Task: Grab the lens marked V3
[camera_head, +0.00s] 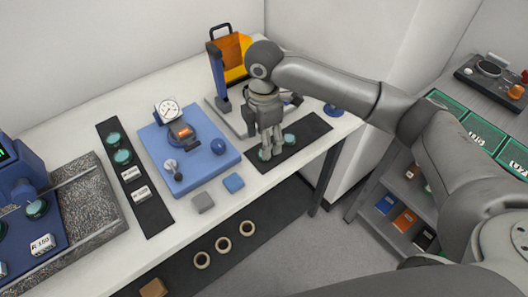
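My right gripper (271,153) points down over the dark mat (310,127) at the right part of the white table. Its fingertips are at a green lens (263,155), which they partly hide. I cannot tell whether they are closed on it. Another green lens (289,139) lies just right of the fingers on the same mat. Two more green lenses, an upper one (113,138) and a lower one (122,157), lie on the long dark mat at the left. I can read no V3 mark on any lens. My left gripper is not in view.
A blue base (212,160) with a dial gauge (168,111) stands left of my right gripper. An orange-windowed stand (229,52) is behind it. Grey (203,203) and blue (233,183) blocks lie in front. Shelves with green-rimmed trays (480,130) stand at the right.

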